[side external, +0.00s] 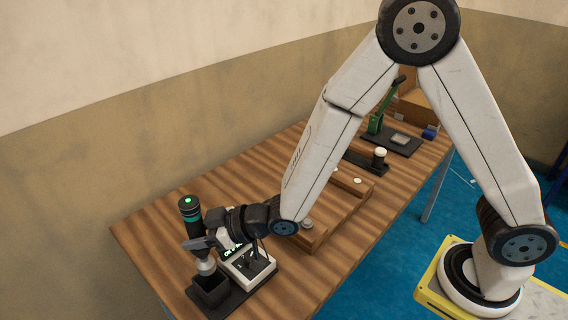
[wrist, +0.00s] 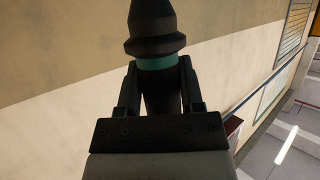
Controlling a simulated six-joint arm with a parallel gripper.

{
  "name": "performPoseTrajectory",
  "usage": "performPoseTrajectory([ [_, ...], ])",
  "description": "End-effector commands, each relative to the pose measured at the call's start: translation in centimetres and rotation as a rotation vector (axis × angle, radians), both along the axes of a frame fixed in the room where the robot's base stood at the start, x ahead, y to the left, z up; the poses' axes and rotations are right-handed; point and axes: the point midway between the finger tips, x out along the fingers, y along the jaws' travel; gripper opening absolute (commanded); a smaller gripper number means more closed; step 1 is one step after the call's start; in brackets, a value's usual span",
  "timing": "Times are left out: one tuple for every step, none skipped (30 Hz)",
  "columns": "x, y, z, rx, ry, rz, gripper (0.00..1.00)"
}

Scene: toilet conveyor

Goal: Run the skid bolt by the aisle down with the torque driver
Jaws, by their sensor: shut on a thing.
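The torque driver (side external: 190,209) is a dark cylinder with a teal band and a lit green spot on top. It stands close to upright at the near left end of the wooden bench. My gripper (side external: 204,243) is shut around its body. In the wrist view the driver (wrist: 155,62) sits between the two fingers of my gripper (wrist: 157,85), its teal band just above them. The driver's lower end is at or just above an open dark holder (side external: 211,289); I cannot tell whether it is inside. I cannot make out the skid bolt.
A white device (side external: 246,263) with a green display stands right beside the holder. A wooden skid or tray (side external: 335,215) lies mid-bench, partly behind my arm. Farther back are a green lever press (side external: 378,122), a white-topped dark cylinder (side external: 379,158) and a cardboard box (side external: 416,105).

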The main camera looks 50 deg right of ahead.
Motion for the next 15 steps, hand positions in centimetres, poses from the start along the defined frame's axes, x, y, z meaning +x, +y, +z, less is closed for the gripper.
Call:
performPoseTrajectory([
  [0.08,0.05,0.15,0.003,-0.004,0.000,0.16],
  [0.08,0.05,0.15,0.003,-0.004,0.000,0.07],
  [0.08,0.05,0.15,0.003,-0.004,0.000,0.00],
  [0.09,0.04,0.15,0.003,-0.004,0.000,0.00],
  [0.09,0.04,0.15,0.003,-0.004,0.000,0.00],
  [0.09,0.04,0.15,0.003,-0.004,0.000,0.00],
  [0.09,0.04,0.15,0.003,-0.004,0.000,0.00],
  [0.09,0.03,0.16,0.002,-0.004,0.000,0.00],
  [0.11,-0.01,0.16,0.003,-0.004,-0.001,0.00],
  [0.13,-0.06,0.17,0.003,-0.005,-0.001,0.00],
  [0.16,-0.14,0.18,0.003,-0.005,-0.001,0.00],
  [0.21,-0.29,0.21,0.004,-0.006,-0.002,0.00],
  [0.27,-0.44,0.24,0.003,-0.007,-0.002,0.00],
  [0.34,-0.62,0.28,0.003,-0.008,-0.002,0.00],
  [0.43,-0.91,0.33,0.003,-0.009,-0.003,0.00],
])
